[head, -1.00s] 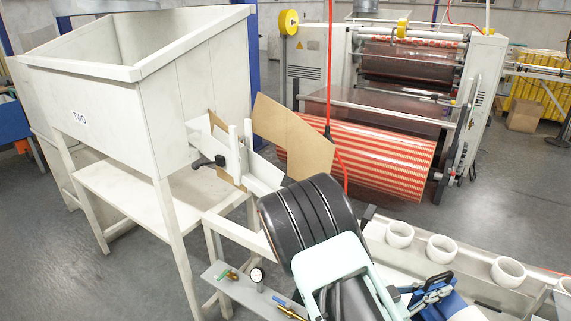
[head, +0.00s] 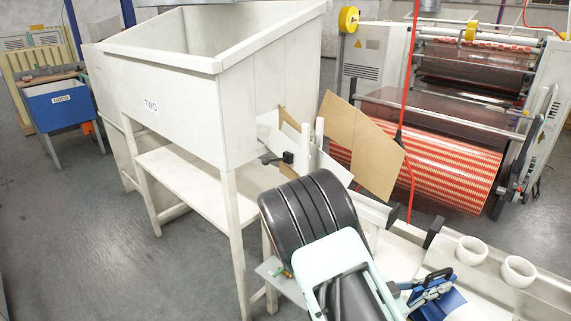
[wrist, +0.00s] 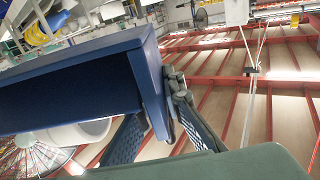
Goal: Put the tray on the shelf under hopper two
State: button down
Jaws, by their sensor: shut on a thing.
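Hopper two (head: 165,110) is a big white bin on legs, labelled TWO, left of centre in the head view. Its shelf (head: 190,182) is a bare white board between the legs, below the bin. My gripper (wrist: 165,125) is shut on the dark blue tray (wrist: 80,85), seen close up in the wrist view. The fingers are at the tray's right end, and its far left end runs out of frame. In the head view my gripper (head: 428,288) is low right, beside a blue piece that seems to be the tray (head: 468,309), partly cut off.
A white bench with white cups (head: 519,271) stands at right. Brown boards (head: 360,140) stand between hopper and a machine with a red-striped roll (head: 430,160). A blue bin (head: 60,105) is at far left. The grey floor before the hopper is clear.

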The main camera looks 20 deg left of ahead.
aim_at(219, 202)
jog(key=j+u, duration=0.1)
jog(key=j, duration=0.3)
jog(key=i+j+u, duration=0.1)
jog(key=j, duration=0.3)
jog(key=i+j+u, duration=0.1)
jog(key=j, duration=0.3)
jog(key=i+j+u, duration=0.1)
jog(key=j, duration=0.3)
jog(key=i+j, duration=0.1)
jog(key=j, duration=0.35)
jog(key=i+j, duration=0.15)
jog(key=j, duration=0.3)
jog(key=i+j, duration=0.1)
jog(key=j, duration=0.3)
jog(key=i+j, duration=0.15)
jog(key=j, duration=0.3)
jog(key=i+j, duration=0.1)
jog(key=j, duration=0.35)
jog(key=i+l, duration=0.15)
jog(key=i, duration=0.25)
jog(key=u, duration=0.05)
